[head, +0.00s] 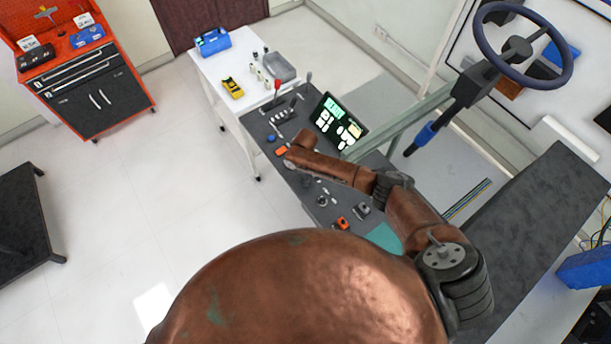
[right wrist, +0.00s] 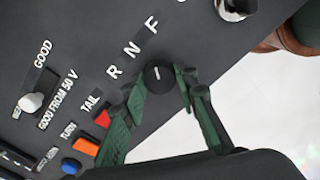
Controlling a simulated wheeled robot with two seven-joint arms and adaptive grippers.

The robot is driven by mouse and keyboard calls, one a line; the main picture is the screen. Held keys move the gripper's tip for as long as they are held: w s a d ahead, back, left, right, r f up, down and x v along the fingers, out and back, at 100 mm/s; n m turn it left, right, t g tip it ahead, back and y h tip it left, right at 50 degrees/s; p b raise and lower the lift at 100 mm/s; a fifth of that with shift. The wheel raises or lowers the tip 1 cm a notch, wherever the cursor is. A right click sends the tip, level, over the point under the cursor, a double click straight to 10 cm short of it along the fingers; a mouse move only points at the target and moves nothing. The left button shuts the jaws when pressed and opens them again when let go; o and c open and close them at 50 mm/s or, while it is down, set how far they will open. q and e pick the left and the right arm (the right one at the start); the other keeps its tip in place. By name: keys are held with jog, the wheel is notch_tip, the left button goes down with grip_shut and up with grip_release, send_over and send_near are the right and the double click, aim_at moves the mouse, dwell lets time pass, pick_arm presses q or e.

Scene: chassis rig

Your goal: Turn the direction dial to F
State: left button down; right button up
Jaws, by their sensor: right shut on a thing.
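The direction dial (right wrist: 159,77) is a small round black knob with a white pointer mark, in the right wrist view. The letters R, N and F (right wrist: 152,22) run beside it on the dark panel (right wrist: 75,22). The pointer mark aims roughly at the F. My right gripper (right wrist: 162,90) has its green fingers on both sides of the dial and is shut on it. In the head view my copper arm reaches over the dark console (head: 262,130); the dial and right gripper cannot be made out there. My left gripper is not in view.
In the head view a lit screen (head: 338,123) and a steering wheel (head: 521,46) stand near the console.

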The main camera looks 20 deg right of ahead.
jog(key=shift+m+p, duration=0.45)
jog(key=shift+m, duration=0.75)
jog(key=o, duration=1.2)
jog(key=shift+c, duration=0.2)
notch_tip(320, 180, up, 12)
